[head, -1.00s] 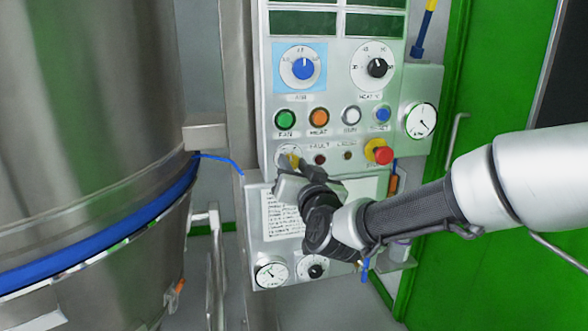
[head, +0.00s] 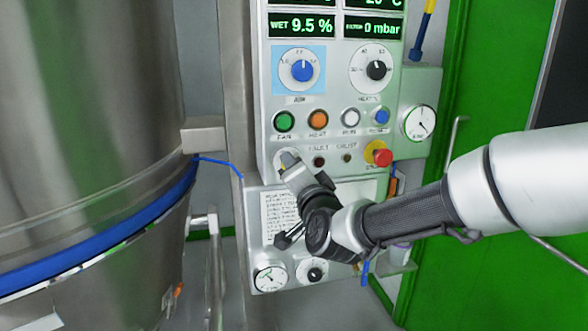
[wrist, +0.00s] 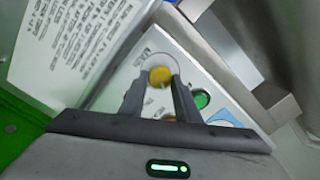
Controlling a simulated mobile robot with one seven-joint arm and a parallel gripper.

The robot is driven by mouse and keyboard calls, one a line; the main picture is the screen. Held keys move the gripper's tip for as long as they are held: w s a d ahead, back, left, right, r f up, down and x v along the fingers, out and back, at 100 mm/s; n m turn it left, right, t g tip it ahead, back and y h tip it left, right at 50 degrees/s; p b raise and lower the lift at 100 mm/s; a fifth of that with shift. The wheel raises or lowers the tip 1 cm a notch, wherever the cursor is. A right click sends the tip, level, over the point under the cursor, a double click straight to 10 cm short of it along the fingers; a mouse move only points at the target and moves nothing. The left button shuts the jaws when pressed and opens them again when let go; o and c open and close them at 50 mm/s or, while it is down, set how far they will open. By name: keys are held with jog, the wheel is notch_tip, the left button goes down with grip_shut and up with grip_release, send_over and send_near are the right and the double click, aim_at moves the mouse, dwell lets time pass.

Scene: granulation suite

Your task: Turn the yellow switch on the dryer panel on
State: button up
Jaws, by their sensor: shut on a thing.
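The yellow switch (wrist: 159,75) shows in the wrist view between the two fingertips of my gripper (wrist: 160,88), on a round pale plate of the dryer panel (wrist: 142,48). My gripper is shut on the switch. In the head view my gripper (head: 289,160) is at the lower left of the dryer panel (head: 333,100), below the green button, and it hides the switch there. The displays at the top of the panel (head: 303,27) are lit and read "WET 9.5 %" and "0 mbar".
A red stop button (head: 381,156) on a yellow base sits right of my gripper. Green (head: 284,121) and orange (head: 318,119) buttons are just above. A large steel vessel (head: 100,120) stands on the left. A gauge (head: 419,123) is at the right.

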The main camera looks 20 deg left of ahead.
dwell(0.4)
jog(key=o, duration=1)
jog(key=shift+a, duration=0.1)
jog(key=shift+o, duration=0.2)
